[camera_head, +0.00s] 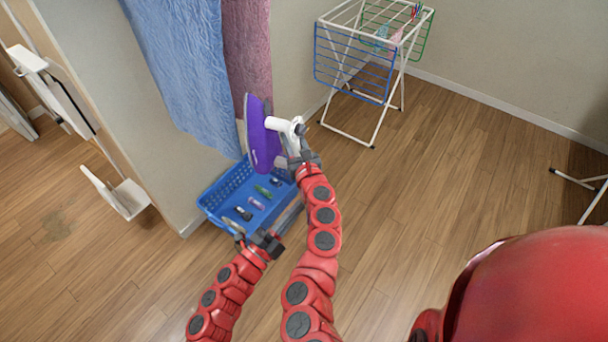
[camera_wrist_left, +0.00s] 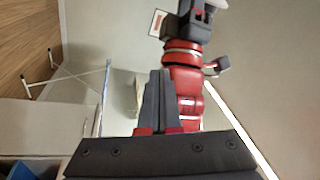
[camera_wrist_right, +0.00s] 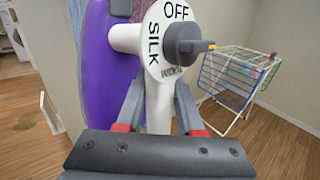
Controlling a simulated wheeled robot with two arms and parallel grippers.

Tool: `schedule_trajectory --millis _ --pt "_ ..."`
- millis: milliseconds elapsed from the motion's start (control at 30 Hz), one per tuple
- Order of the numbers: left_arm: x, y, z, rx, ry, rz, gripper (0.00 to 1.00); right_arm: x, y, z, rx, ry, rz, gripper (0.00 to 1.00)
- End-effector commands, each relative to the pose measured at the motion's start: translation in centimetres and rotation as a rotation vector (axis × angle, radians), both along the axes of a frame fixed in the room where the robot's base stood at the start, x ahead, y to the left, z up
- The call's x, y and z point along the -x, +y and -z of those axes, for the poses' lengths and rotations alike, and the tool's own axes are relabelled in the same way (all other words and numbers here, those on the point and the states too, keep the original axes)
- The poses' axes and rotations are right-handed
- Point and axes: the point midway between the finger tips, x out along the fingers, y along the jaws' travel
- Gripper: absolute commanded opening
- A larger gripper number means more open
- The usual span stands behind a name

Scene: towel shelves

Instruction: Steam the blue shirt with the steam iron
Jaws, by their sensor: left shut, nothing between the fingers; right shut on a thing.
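A blue cloth (camera_head: 185,65), which looks like the blue shirt, hangs along the wall at upper left in the head view. The steam iron (camera_head: 262,138) has a purple body and white handle, and stands upright beside the cloth's lower right edge. I cannot tell whether it touches the cloth. My right gripper (camera_wrist_right: 160,95) is shut on the white handle. The iron's dial (camera_wrist_right: 176,35) shows OFF and SILK, with a grey knob pointing right. My left gripper (camera_wrist_left: 156,85) is shut and empty; in the head view it is low, near the blue basket's front edge.
A blue basket (camera_head: 218,190) with several small items stands on the floor below the cloth. A mauve cloth (camera_head: 247,45) hangs right of the blue one. A drying rack (camera_head: 352,65) stands by the back wall. The floor at right is mostly clear.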

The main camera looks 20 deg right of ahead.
Motion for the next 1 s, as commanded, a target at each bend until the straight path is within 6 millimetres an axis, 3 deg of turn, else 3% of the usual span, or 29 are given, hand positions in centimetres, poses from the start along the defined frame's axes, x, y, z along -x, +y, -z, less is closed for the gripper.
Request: schedule_trajectory --millis 100,300,767,1000 --pt "-2.0 -1.5 1.9 -0.168 -0.048 -0.059 0.00 0.0 -0.1 -0.2 -0.004 -0.004 0.001 0.00" --pt "-4.0 -1.9 3.3 -0.309 -0.103 -0.130 0.00 0.0 -0.1 -0.2 -0.004 -0.004 0.001 0.00" --pt "-4.4 -1.9 3.4 -0.329 -0.111 -0.143 0.00 0.0 -0.1 -0.2 -0.004 -0.004 0.001 0.00" --pt "-6.0 -3.9 3.1 -0.325 -0.113 -0.142 0.00 0.0 -0.1 -0.2 -0.004 -0.004 0.001 0.00"
